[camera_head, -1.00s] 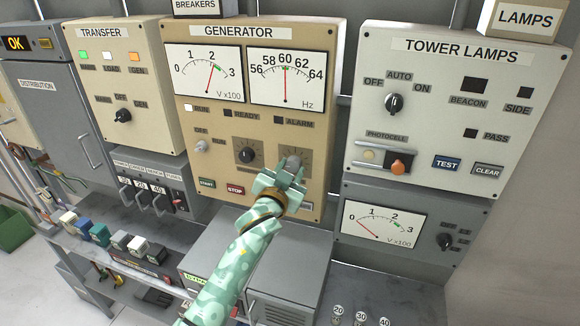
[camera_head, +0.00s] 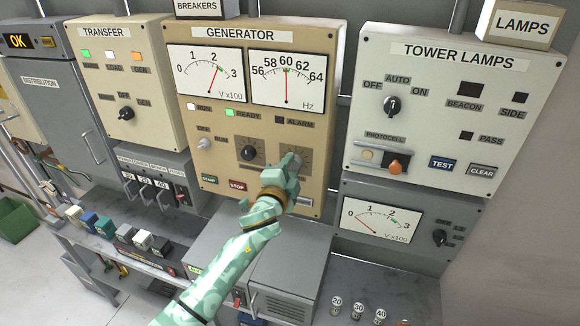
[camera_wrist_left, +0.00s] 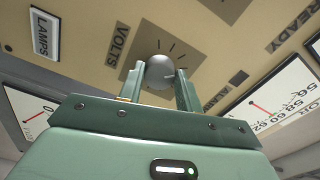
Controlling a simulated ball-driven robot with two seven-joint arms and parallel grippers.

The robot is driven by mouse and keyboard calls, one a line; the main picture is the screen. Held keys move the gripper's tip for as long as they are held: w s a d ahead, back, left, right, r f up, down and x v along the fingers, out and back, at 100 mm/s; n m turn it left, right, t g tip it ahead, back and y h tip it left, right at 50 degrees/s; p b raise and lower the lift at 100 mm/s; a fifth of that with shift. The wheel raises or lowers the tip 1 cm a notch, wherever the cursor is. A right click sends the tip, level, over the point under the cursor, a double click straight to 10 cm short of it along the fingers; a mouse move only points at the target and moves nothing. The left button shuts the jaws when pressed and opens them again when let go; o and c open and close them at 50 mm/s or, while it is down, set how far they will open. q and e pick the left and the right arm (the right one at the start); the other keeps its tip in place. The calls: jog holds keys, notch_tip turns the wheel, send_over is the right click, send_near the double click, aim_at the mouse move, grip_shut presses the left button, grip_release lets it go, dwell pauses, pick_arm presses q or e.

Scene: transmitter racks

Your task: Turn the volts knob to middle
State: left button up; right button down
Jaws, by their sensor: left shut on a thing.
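The volts knob (camera_wrist_left: 160,69) is a round grey knob on a brown square dial plate with black tick marks. In the wrist view it sits between the two fingertips of my left gripper (camera_wrist_left: 160,84), beside the VOLTS label (camera_wrist_left: 118,44). In the head view my left gripper (camera_head: 290,168) is shut on it at the lower right of the beige GENERATOR panel (camera_head: 318,178) and hides most of it. I cannot read where the knob points. The V x100 meter (camera_head: 205,73) has its needle between 2 and 3, near the green mark. My right gripper is not in view.
A dark knob (camera_head: 249,153) sits close left of my gripper, with START (camera_head: 209,179) and STOP (camera_head: 237,185) buttons below. The READY lamp (camera_head: 230,113) is green. The TOWER LAMPS panel (camera_head: 440,110) stands to the right. A grey cabinet (camera_head: 290,270) is below.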

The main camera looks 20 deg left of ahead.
pick_arm(q)
jog(key=m+p, duration=0.1)
jog(key=m, duration=0.3)
jog(key=shift+r+m, duration=0.1)
jog(key=shift+m, duration=0.2)
jog(key=shift+m+p, duration=0.35)
jog(key=shift+m, duration=1.25)
jog(key=o, duration=1)
jog(key=shift+d, duration=0.1)
jog(key=shift+s, duration=0.45)
jog(key=s, duration=0.5)
jog(key=s+b, duration=0.1)
jog(key=s, duration=0.9)
jog(key=shift+s+a, duration=0.2)
jog(key=shift+a, duration=0.1)
